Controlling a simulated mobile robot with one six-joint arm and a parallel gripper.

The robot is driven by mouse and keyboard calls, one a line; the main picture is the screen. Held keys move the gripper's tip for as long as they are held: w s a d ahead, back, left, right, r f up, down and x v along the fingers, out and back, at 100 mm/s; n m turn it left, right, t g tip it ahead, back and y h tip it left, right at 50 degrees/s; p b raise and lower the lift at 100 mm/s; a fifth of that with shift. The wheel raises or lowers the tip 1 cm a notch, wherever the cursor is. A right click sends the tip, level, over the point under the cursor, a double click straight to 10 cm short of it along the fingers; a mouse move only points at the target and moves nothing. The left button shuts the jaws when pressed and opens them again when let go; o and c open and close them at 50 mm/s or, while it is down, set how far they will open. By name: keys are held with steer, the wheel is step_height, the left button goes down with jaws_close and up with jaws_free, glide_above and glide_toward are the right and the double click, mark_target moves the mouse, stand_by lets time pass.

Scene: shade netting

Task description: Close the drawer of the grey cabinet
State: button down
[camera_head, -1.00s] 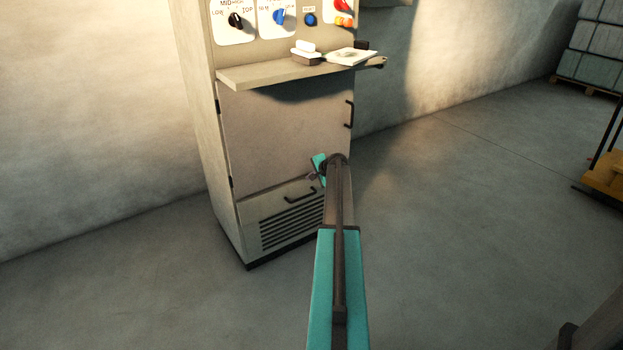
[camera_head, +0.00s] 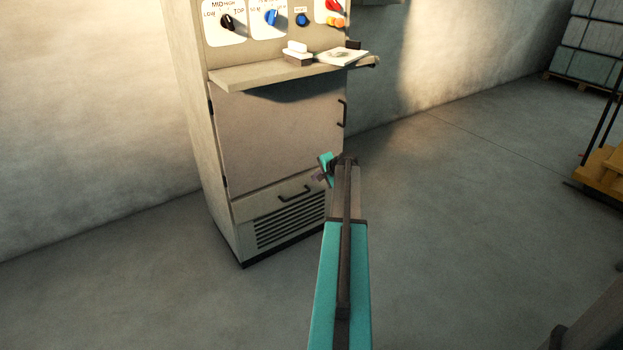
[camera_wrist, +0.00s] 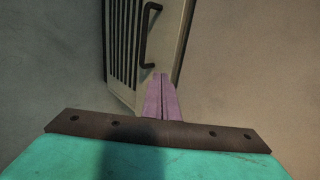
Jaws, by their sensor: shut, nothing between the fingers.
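The grey cabinet (camera_head: 275,140) stands against the wall, with a door above and a drawer (camera_head: 265,209) at the bottom. The drawer front has a dark bar handle (camera_head: 295,194) above a slotted grille. It looks nearly flush in the head view, and I cannot tell how far it stands out. My gripper (camera_head: 317,178) is just right of the handle in the head view, its purple fingers partly hidden by my wrist. In the wrist view the fingers (camera_wrist: 162,76) are shut and empty, pointing at the drawer front close to the lower end of the handle (camera_wrist: 149,38). Contact cannot be told.
A shelf (camera_head: 250,76) juts from the cabinet above the door, holding a white-and-dark block (camera_head: 298,54) and a flat pale pad (camera_head: 341,57). Knobs and buttons are above it. Stacked blocks (camera_head: 592,50) and a yellow cart (camera_head: 606,168) stand at right. The floor between is clear.

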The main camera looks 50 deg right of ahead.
steer(key=shift+v, duration=1.4)
